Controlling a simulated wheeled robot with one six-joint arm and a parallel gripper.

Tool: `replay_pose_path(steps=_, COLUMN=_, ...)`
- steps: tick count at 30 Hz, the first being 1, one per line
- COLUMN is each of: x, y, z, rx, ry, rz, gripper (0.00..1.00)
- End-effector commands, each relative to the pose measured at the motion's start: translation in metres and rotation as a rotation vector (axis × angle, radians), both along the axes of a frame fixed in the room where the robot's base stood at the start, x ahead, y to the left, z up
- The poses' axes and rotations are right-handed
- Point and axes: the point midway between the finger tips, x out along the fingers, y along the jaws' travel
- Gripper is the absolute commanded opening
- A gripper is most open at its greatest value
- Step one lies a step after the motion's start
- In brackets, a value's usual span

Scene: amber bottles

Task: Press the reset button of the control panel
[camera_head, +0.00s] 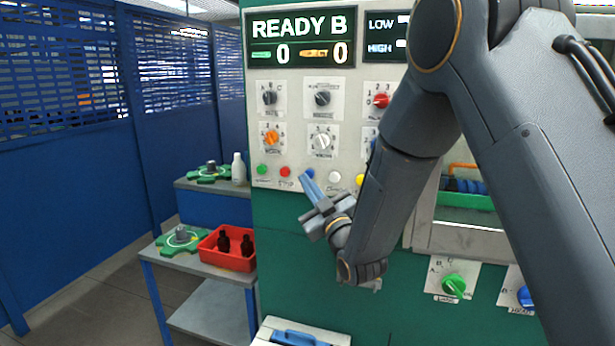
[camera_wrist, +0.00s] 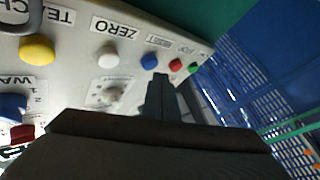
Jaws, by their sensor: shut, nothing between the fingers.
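The control panel (camera_head: 300,203) has a row of small round buttons: green, red, blue, white and yellow from left to right. The blue button (camera_head: 310,172) also shows in the wrist view (camera_wrist: 149,61); the small upside-down label beside it there seems to read RESET. My gripper (camera_head: 307,180) is shut and empty, its fingertips right by the blue button. In the wrist view the fingertips (camera_wrist: 160,77) lie just below and right of that button. I cannot tell whether they touch it.
The white button (camera_wrist: 108,56), labelled ZERO, and the red button (camera_wrist: 176,65) flank the blue one closely. Knobs (camera_head: 322,141) sit above the row. A red bin (camera_head: 228,261) with dark bottles stands on a side table at left.

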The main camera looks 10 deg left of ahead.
Motion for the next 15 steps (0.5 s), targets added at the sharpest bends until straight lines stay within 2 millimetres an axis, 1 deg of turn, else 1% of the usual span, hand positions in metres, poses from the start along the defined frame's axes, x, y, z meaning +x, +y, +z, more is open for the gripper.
replay_pose_path(steps=10, x=-0.002, y=0.0, z=0.0, rx=0.0, ry=-0.001, rz=0.0, gripper=0.0)
replay_pose_path(steps=15, x=-0.014, y=0.002, z=0.001, rx=0.0, ry=-0.001, rz=0.001, gripper=0.0)
